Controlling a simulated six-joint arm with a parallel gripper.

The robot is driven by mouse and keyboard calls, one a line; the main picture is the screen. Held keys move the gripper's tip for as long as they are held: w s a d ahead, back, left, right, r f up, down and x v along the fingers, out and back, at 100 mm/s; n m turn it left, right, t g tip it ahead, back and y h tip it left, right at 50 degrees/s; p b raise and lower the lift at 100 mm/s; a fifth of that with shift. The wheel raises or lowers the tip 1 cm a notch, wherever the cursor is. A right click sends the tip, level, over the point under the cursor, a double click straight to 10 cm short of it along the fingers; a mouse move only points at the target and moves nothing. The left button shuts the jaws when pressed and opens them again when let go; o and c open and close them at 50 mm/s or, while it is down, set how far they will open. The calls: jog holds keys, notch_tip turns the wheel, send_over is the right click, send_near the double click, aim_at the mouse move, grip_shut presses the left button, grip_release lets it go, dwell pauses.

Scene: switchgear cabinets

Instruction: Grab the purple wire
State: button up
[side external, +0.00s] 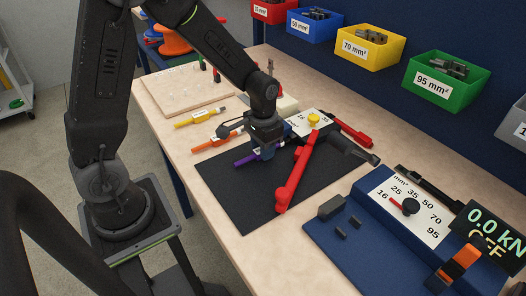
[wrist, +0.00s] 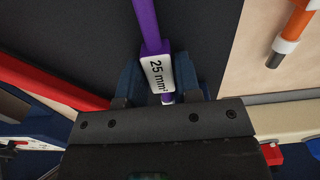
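The purple wire (side external: 246,159) lies at the left edge of the black mat in the side view, pointing towards my gripper (side external: 266,152). In the wrist view the purple wire (wrist: 148,25) runs down from the top, with a white "25 mm²" label (wrist: 158,73) near its end. My gripper's blue fingers (wrist: 160,82) stand on either side of the labelled part. I see no clear gap between fingers and label, but cannot tell whether they press on it. The wire's far end is hidden by my gripper in the side view.
An orange wire (side external: 205,144) and a yellow wire (side external: 197,119) lie to the left. A red-handled tool (side external: 295,180) lies across the black mat (side external: 240,198), close right of my gripper. A blue press station (side external: 380,215) stands front right; coloured bins line the back.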

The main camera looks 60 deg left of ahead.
grip_shut()
jog(key=shift+r, duration=0.1)
